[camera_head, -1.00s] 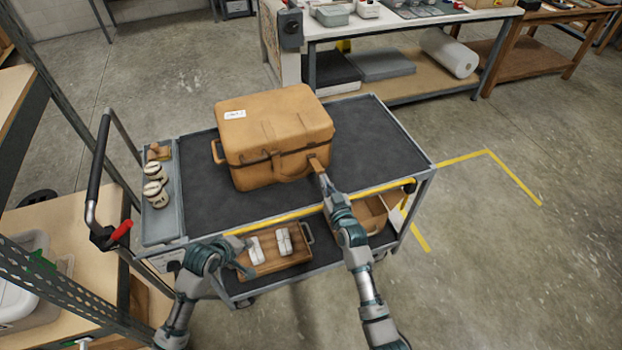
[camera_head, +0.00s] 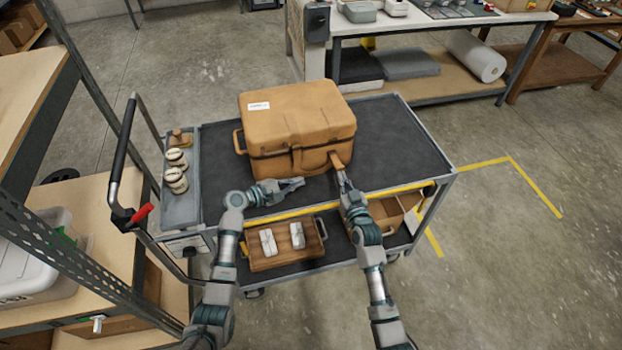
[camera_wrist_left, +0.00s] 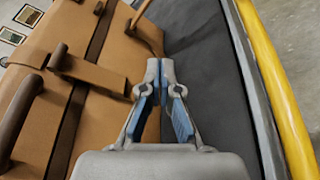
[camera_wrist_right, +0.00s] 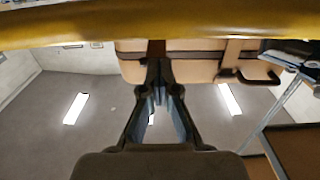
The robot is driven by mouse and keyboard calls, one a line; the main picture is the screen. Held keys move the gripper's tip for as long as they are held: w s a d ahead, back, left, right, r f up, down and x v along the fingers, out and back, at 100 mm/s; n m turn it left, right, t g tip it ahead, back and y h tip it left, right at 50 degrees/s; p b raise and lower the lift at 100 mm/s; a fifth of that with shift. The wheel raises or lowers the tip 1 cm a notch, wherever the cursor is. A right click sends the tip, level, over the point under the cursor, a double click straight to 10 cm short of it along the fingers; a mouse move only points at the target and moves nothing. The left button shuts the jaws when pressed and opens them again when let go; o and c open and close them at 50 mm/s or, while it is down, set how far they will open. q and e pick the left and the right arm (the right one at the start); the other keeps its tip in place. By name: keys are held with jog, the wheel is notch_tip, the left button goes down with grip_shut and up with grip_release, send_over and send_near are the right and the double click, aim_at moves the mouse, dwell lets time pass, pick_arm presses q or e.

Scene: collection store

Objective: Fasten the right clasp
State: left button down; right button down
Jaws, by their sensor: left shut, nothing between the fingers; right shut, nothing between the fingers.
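The tan case (camera_head: 290,112) stands closed on the cart's top deck. Its right clasp (camera_head: 338,160) is a brown tab on the front face, near the right end. In the head view, my right gripper (camera_head: 342,180) is shut just below this clasp; contact cannot be told. My left gripper (camera_head: 300,184) is shut and empty in front of the case, pointing right. In the left wrist view, the left gripper (camera_wrist_left: 160,75) is beside the case front (camera_wrist_left: 50,80). In the right wrist view, the right gripper (camera_wrist_right: 156,75) points toward the case underneath a dark part.
The dark cart deck (camera_head: 410,140) is free right of the case. A yellow rail (camera_head: 400,188) runs along its front edge. A side tray (camera_head: 181,208) holds jars. A wooden tray (camera_head: 280,262) and an open box (camera_head: 388,212) sit on the lower shelf.

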aim_at(337, 163)
pick_arm(q)
jog(key=x, duration=0.9)
jog(key=shift+d, duration=0.45)
pick_arm(e)
jog(key=shift+d, duration=0.45)
pick_arm(q)
jog(key=shift+s+d+r, duration=0.5)
jog(key=shift+d+r, duration=0.05)
jog(key=shift+d, duration=0.15)
jog(key=shift+s+d+r, duration=0.3)
jog(key=shift+s+r, duration=0.1)
jog(key=shift+r, duration=0.15)
pick_arm(e)
jog(key=shift+a, duration=0.45)
pick_arm(q)
jog(key=shift+d, duration=0.2)
pick_arm(e)
jog(key=shift+d, duration=0.2)
pick_arm(q)
jog(key=shift+s+d+r, duration=0.15)
jog(key=shift+d+r, duration=0.2)
jog(key=shift+r, duration=0.05)
pick_arm(e)
jog(key=c, duration=0.9)
grip_release()
jog(key=shift+a, duration=0.1)
